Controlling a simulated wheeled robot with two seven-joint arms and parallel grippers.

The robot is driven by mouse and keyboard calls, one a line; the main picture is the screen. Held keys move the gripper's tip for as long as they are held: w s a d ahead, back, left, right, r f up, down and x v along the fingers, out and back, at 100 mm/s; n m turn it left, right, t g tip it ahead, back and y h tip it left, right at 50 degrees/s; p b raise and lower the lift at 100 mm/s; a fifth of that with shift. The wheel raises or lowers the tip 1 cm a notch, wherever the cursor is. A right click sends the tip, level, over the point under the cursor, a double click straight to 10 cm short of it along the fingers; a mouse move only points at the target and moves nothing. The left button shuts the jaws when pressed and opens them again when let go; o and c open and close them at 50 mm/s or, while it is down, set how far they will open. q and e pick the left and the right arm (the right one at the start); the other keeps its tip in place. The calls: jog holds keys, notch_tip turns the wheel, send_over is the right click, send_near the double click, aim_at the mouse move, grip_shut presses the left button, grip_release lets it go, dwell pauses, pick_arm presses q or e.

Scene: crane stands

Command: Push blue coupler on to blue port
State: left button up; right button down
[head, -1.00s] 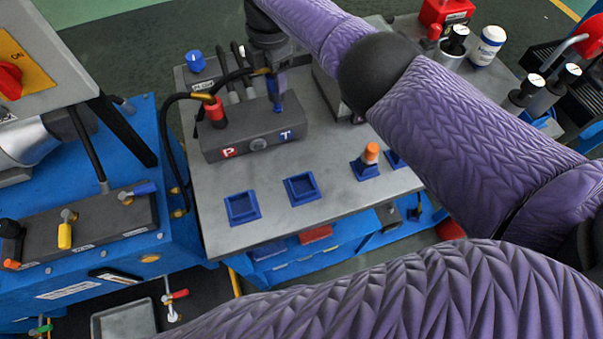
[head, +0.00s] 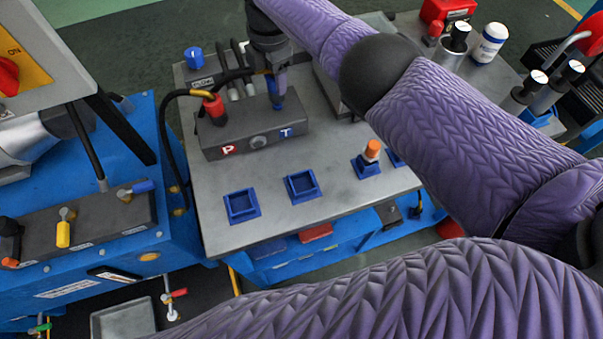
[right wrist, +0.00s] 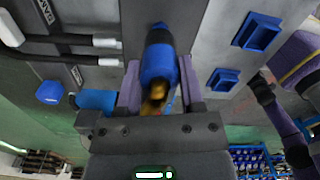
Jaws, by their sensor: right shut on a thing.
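The blue coupler (head: 279,103) is upright at the right part of the dark manifold block (head: 217,137), above the blue T label (head: 286,133). My right gripper (head: 275,82) is shut on it from above. In the right wrist view the blue coupler (right wrist: 158,63) sits between the fingers of my right gripper (right wrist: 158,85), its far end against the grey block. The blue port itself is hidden by the coupler, so I cannot tell how far it is seated. The red coupler (head: 214,110) stands on the P side with a black hose. My left gripper is out of view.
Two empty blue square holders (head: 241,206) and (head: 302,186) are on the grey table (head: 270,222). An orange-topped piece (head: 371,150) stands in another holder. A blue knob (head: 194,59) is at the back left. My purple arm covers the right side.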

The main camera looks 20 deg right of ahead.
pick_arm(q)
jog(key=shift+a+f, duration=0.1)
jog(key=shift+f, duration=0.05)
pick_arm(e)
jog(key=shift+f, duration=0.2)
jog(key=shift+f+b, duration=0.3)
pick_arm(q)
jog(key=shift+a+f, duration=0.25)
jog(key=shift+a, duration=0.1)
pick_arm(e)
jog(key=shift+f, duration=0.1)
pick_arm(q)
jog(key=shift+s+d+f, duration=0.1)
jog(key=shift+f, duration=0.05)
pick_arm(e)
jog(key=shift+f, duration=0.25)
jog(key=c, duration=0.7)
grip_release()
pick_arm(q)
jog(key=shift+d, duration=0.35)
pick_arm(e)
jog(key=o, duration=0.6)
jog(key=shift+c, duration=0.2)
